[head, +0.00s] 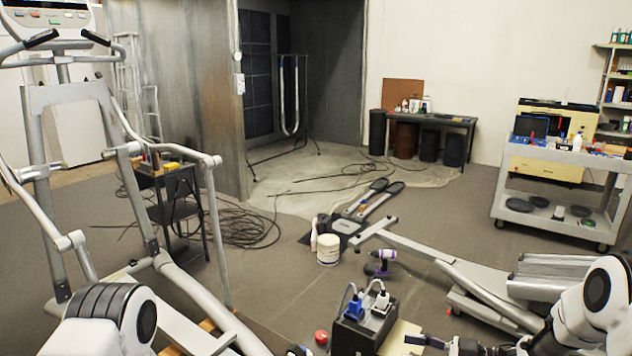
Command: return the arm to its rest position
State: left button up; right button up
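My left arm (108,322) shows at the bottom left as a white link with dark rings, in front of the elliptical machine (70,95). My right arm (592,300) comes in from the right edge and bends left along the bottom. Its dark gripper (432,342) is low in the picture, just right of the black box. The bottom edge cuts it off, and I cannot tell whether its fingers are open or shut. No held object shows.
A black box (350,335) with blue and white tools stands at the bottom centre. A red round thing (321,337) is beside it. A purple drill (381,263) and white bucket (328,249) stand on the floor. A grey cart (565,160) is at right. Cables (245,225) lie at centre left.

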jog(key=s+a+f+m+h, duration=0.2)
jog(key=s+f+m+h, duration=0.35)
jog(key=s+f, duration=0.35)
jog(key=s+a+f+m+h, duration=0.2)
jog(key=s+f+m+h, duration=0.35)
jog(key=f, duration=0.55)
jog(key=s+d+f+m+g+h, duration=0.1)
jog(key=s+d+m+g+h, duration=0.1)
jog(key=s, duration=0.8)
jog(key=s+d+f+m+g+h, duration=0.1)
jog(key=s+d+m+g+h, duration=0.1)
jog(key=s+d, duration=0.5)
jog(key=s+g+h, duration=0.1)
jog(key=s+g, duration=0.1)
jog(key=s, duration=0.1)
jog(key=shift+f+h, duration=0.2)
jog(key=shift+h, duration=0.1)
